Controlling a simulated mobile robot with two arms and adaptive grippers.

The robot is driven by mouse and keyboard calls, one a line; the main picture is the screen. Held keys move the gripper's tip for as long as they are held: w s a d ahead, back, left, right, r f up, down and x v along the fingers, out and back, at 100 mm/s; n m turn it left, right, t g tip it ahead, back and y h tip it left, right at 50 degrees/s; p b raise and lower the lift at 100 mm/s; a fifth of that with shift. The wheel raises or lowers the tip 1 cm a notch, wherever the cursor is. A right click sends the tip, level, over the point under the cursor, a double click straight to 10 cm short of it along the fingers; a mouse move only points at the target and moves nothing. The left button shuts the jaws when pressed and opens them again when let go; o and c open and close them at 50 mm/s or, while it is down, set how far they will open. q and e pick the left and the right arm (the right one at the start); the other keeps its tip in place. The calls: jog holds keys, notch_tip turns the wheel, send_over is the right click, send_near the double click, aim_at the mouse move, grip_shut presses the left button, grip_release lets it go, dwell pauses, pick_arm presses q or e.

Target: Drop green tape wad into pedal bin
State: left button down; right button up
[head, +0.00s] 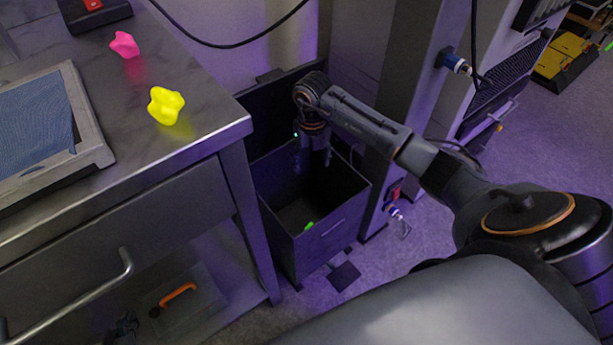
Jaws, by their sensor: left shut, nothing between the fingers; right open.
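The pedal bin (335,235) is a dark open box on the floor beside the workbench, with its lid up at the back. A small bright green patch, the green tape wad (309,225), shows low inside the bin, partly hidden by the near wall. My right gripper (312,168) points down over the bin's opening. My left gripper (122,328) shows only as dark fingers at the bottom edge, in front of the bench's lower shelf. It is shut and empty.
A yellow wad (166,106) and a pink wad (125,45) lie on the bench top (205,80), near a framed tray with blue cloth (35,130). A case with an orange handle (178,294) is on the lower shelf. A dark post (405,90) stands right of the bin.

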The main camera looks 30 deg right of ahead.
notch_tip(320, 180, up, 12)
dwell(0.6)
